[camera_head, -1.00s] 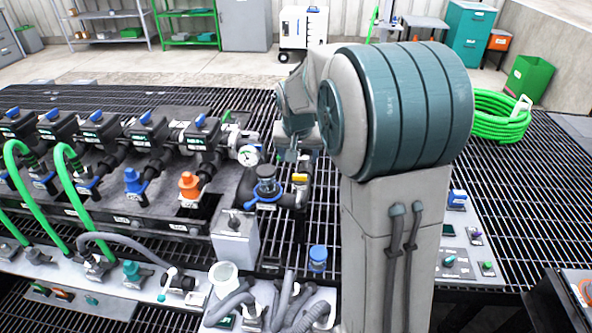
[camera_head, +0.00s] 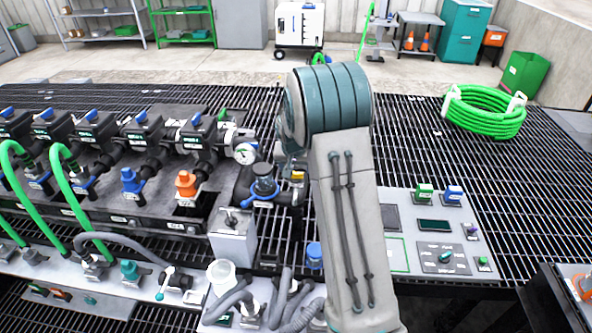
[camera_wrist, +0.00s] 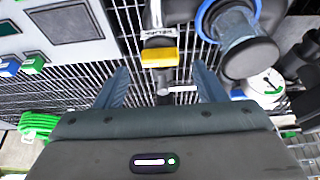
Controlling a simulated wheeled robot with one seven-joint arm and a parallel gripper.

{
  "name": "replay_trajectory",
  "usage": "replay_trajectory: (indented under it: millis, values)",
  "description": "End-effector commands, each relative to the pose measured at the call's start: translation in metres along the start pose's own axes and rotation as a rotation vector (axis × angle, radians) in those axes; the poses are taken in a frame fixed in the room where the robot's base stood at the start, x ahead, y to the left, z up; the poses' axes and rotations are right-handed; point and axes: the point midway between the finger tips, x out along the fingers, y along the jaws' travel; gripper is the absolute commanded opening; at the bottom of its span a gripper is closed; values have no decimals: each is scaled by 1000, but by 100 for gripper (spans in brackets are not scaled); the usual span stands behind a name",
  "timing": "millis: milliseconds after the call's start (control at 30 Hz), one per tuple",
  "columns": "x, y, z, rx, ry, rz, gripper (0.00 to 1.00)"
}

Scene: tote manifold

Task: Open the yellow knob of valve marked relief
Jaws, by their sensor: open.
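The yellow knob (camera_wrist: 160,57) shows in the wrist view as a small block on a pipe fitting, ahead of my gripper (camera_wrist: 160,70). My gripper's two fingers are spread, one to each side of the knob in the picture; I see no contact, and the remaining distance is hard to tell. In the head view the yellow knob (camera_head: 298,176) is a small patch at the right end of the manifold, partly covered by my arm. My gripper is mostly hidden there.
A blue-ringed round valve (camera_head: 264,188) stands close left of the yellow knob; it is close right in the wrist view (camera_wrist: 240,42). A pressure gauge (camera_head: 245,153) is nearby. A control panel (camera_head: 440,258) lies right of my arm. Open grating surrounds it.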

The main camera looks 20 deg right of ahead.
Motion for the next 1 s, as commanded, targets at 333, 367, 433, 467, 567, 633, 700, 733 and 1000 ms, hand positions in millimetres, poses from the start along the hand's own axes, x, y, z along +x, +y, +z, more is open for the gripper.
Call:
replay_trajectory:
  millis: [333, 367, 433, 467, 567, 633, 700, 733, 1000]
  values:
    - [28, 0, 0, 0, 0, 0, 64]
    - [29, 0, 0, 0, 0, 0, 64]
    - [29, 0, 0, 0, 0, 0, 64]
    - [29, 0, 0, 0, 0, 0, 64]
    - [29, 0, 0, 0, 0, 0, 64]
    - [29, 0, 0, 0, 0, 0, 52]
    - [29, 0, 0, 0, 0, 0, 33]
    - [29, 0, 0, -1, 0, 0, 25]
    - [29, 0, 0, -9, 0, -4, 19]
